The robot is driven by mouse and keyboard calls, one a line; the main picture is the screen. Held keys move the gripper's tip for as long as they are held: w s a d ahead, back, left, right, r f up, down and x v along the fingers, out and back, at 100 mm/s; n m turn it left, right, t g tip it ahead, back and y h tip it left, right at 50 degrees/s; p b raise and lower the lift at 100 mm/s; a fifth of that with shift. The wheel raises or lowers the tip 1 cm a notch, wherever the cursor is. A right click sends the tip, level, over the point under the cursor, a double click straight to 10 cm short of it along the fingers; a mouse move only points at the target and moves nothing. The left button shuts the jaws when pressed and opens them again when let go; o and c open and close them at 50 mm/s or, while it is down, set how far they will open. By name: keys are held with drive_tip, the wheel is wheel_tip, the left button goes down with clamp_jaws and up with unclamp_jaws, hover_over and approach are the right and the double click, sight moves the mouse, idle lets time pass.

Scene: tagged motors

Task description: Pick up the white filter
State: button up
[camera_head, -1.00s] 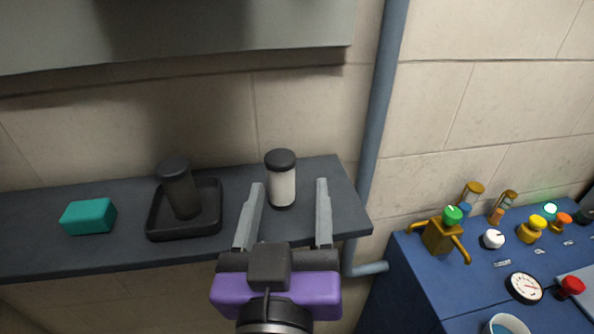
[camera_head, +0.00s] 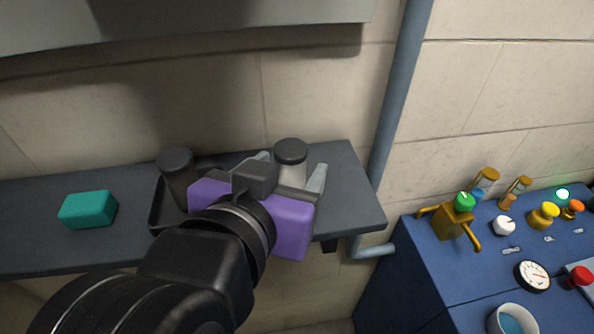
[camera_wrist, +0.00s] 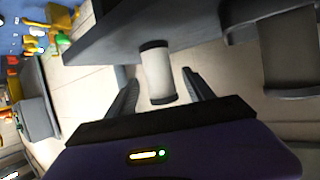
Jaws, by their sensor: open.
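The white filter (camera_head: 292,173), a white cylinder with black end caps, stands upright on the dark shelf (camera_head: 351,204) near its right end. It also shows in the wrist view (camera_wrist: 157,74). My gripper (camera_head: 293,161) is open, one finger on each side of the filter, with gaps visible in the wrist view (camera_wrist: 159,73). In the head view, my purple gripper body and arm hide the filter's lower part and the shelf in front of it.
A black tray (camera_head: 158,212) holding a dark cylinder (camera_head: 178,180) sits left of the filter, partly behind my gripper. A teal block (camera_head: 88,209) lies further left. A grey pipe (camera_head: 398,90) runs up the wall on the right. A blue panel (camera_head: 420,275) with several controls stands right.

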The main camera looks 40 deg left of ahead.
drive_tip(key=p+x, duration=0.1)
drive_tip(key=x, duration=0.4)
drive_tip(key=shift+a+f, duration=0.1)
clamp_jaws()
